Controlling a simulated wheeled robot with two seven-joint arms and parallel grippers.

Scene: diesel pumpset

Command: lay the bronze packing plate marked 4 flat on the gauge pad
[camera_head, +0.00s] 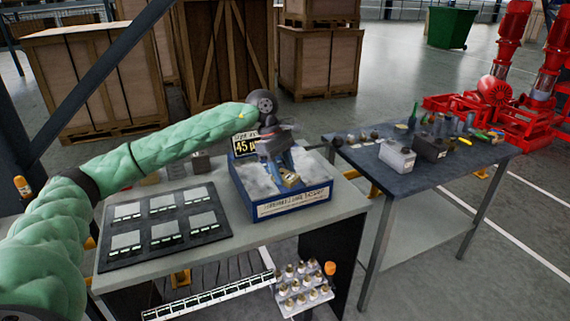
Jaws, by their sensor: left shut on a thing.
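My left gripper (284,170) reaches in from the left on a green-sleeved arm and points down over a blue-sided tray (293,207) with a grey-white filling. It is shut on a small bronze-coloured piece (290,180), probably the packing plate, low over the tray. The number 4 is not readable, and I cannot tell whether the piece touches the filling. The gripper hides part of the tray. A dark board (181,255) with several pale rectangles lies left of the tray. I cannot tell which surface is the gauge pad. My right gripper is not in view.
A sign reading 45 (244,147) stands behind the tray on the grey bench (333,213). Below the front edge are a rack of bottle-like items (303,290) and a labelled strip (215,297). A dark table (430,178) with small parts stands right; wooden crates (318,64) stand behind.

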